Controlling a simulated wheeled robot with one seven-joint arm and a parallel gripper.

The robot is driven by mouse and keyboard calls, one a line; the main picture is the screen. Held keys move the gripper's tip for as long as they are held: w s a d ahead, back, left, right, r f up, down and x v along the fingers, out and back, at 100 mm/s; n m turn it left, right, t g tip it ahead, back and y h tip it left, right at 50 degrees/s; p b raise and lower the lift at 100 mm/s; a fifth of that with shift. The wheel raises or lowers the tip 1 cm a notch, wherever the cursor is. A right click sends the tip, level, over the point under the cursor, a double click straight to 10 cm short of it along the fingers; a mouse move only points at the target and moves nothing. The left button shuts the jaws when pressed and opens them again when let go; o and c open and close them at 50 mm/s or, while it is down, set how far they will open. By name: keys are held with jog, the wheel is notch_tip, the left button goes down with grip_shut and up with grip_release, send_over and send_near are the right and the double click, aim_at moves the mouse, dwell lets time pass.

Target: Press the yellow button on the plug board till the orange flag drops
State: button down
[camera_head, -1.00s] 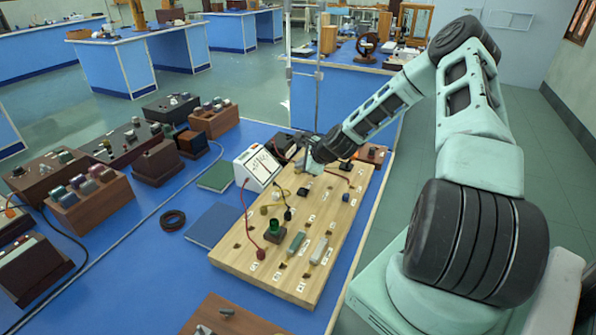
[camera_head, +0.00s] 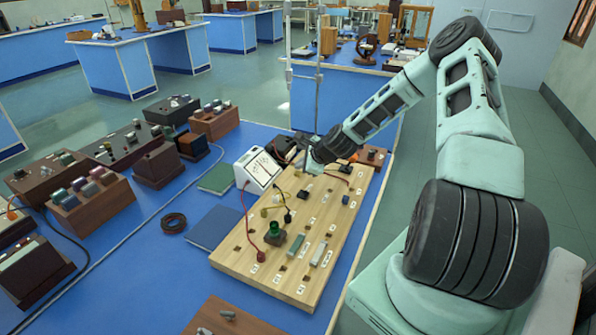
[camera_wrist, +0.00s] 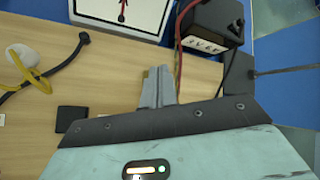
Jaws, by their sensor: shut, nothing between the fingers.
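The plug board (camera_head: 238,252) is a pale wooden board on the blue bench, carrying several components and leads. My gripper (camera_head: 306,166) is over its far part, right of the white meter (camera_head: 257,170). In the wrist view my gripper (camera_wrist: 158,76) is shut and empty, its two fingers together above the wood. A small yellowish patch shows at the fingertips; I cannot tell whether it is the yellow button or whether the fingers touch it. A small orange patch (camera_head: 354,158) shows beside my wrist, too small to identify surely as the flag.
A black labelled box (camera_wrist: 210,22) and a red lead stand close to the fingers. A yellow lead (camera_wrist: 30,72) loops at left in the wrist view. A green knob (camera_head: 275,230) stands on the near part of the board. Dark boxes fill the bench's left.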

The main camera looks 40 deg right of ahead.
jog(key=shift+r, duration=0.25)
notch_tip(320, 180, up, 5)
jog(key=p, duration=0.3)
jog(key=shift+p, duration=0.4)
dwell(0.4)
jog(key=s+a+r+n+g+y, duration=0.1)
jog(key=a+r+n+g+y, duration=0.3)
jog(key=a, duration=0.6)
jog(key=s+a+r+n+t+h, duration=0.1)
jog(key=a+r+n, duration=0.1)
jog(key=a+n, duration=0.6)
jog(key=s+a+r+n+g, duration=0.2)
jog(key=s+a+n, duration=0.15)
jog(key=a, duration=0.35)
jog(key=s+a+r+n+g, duration=0.1)
jog(key=s+a+r+n, duration=0.2)
jog(key=a, duration=0.4)
jog(key=s+a+r+n+g+h, duration=0.1)
jog(key=s+a+r+n, duration=0.2)
jog(key=s+n, duration=0.2)
jog(key=s+a+r+n+g+h, duration=0.1)
jog(key=s+a+r+n, duration=0.2)
jog(key=s, duration=0.9)
jog(key=s+a+r+n+g+h, duration=0.1)
jog(key=s+a+r+n, duration=0.1)
jog(key=s+n, duration=0.5)
jog(key=shift+s+a+r, duration=0.4)
jog(key=shift+s+a, duration=0.05)
jog(key=shift+s, duration=0.8)
